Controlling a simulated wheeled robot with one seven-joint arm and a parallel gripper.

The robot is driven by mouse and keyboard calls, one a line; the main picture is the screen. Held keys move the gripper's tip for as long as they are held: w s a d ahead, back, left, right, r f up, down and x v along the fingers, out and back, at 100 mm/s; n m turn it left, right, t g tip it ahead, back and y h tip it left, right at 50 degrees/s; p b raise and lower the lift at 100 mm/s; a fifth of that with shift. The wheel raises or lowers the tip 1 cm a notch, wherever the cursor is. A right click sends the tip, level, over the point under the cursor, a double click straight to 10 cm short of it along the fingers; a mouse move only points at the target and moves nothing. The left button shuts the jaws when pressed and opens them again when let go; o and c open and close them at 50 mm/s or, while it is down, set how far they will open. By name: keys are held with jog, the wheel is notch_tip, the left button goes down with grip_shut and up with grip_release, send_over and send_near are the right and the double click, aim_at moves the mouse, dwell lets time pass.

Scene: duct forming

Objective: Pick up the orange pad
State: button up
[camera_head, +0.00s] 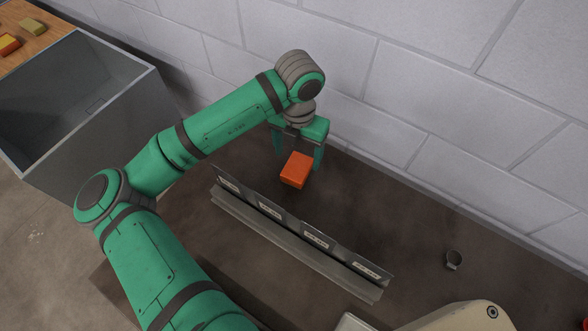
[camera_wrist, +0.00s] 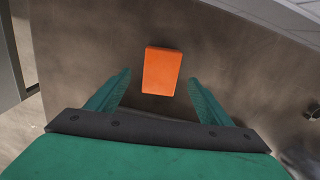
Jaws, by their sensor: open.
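The orange pad (camera_head: 297,170) is a small block lying on the dark brown work surface, between the labelled metal rail and the wall. My gripper (camera_head: 298,162) is above the pad at the end of the green arm, with its fingers pointing down. In the wrist view the orange pad (camera_wrist: 162,71) lies ahead of and between the two green fingers of my gripper (camera_wrist: 160,80). The fingers are open and apart, with nothing held. I cannot tell the exact height of the fingertips above the surface.
A metal rail (camera_head: 295,240) with several labels runs in front of the pad. A grey brick wall (camera_head: 420,100) stands behind. A grey open bin (camera_head: 105,135) is at the left, beside a wooden top with yellow and orange blocks (camera_head: 8,44).

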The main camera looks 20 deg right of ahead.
aim_at(297, 167)
jog(key=shift+s+f, duration=0.15)
jog(key=shift+f, duration=1.4)
jog(key=shift+s+f, duration=0.1)
jog(key=shift+f, duration=1.4)
jog(key=c, duration=1.2)
